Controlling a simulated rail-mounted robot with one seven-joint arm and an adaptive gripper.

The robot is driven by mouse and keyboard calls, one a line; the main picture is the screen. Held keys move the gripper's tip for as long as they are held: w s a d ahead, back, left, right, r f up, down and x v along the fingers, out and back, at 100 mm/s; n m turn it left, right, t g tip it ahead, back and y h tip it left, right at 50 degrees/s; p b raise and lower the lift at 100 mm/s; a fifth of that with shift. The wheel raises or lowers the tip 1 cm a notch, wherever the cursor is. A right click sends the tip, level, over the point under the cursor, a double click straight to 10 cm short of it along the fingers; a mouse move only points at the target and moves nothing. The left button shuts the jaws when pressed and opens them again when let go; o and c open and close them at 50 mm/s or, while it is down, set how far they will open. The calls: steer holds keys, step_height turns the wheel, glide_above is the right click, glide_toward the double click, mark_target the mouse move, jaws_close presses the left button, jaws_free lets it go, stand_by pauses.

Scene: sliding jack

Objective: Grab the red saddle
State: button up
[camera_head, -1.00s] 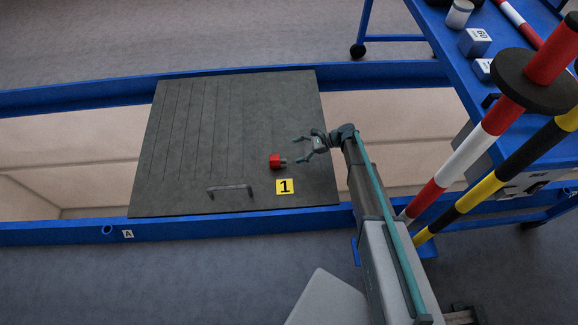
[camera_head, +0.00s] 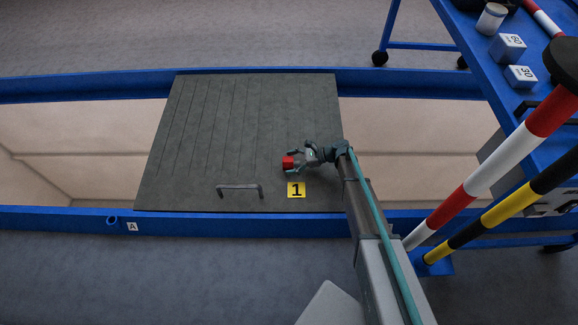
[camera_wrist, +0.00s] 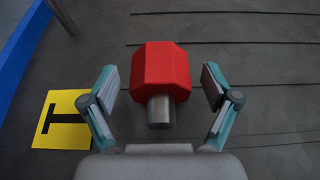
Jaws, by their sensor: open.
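The red saddle (camera_head: 288,162) is a small faceted red block above the dark grey panel, left of the yellow "1" label's upper edge in the head view. In the wrist view the red saddle (camera_wrist: 160,70) sits centred on a short silver cylinder (camera_wrist: 160,111). My gripper (camera_head: 291,161) is open around it. In the wrist view my gripper (camera_wrist: 160,82) has one finger on each side of the saddle, with a visible gap on both sides. The saddle's far side is hidden.
A grey handle (camera_head: 240,188) stands on the grooved panel (camera_head: 215,120). The yellow label (camera_head: 296,190) lies close by. Blue rails (camera_head: 70,218) border the panel. A blue trolley (camera_head: 470,50) and striped poles (camera_head: 450,190) stand at the right.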

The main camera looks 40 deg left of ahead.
steer(key=shift+x, duration=0.85)
steer(key=shift+r, duration=0.1)
steer(key=c, duration=1.6)
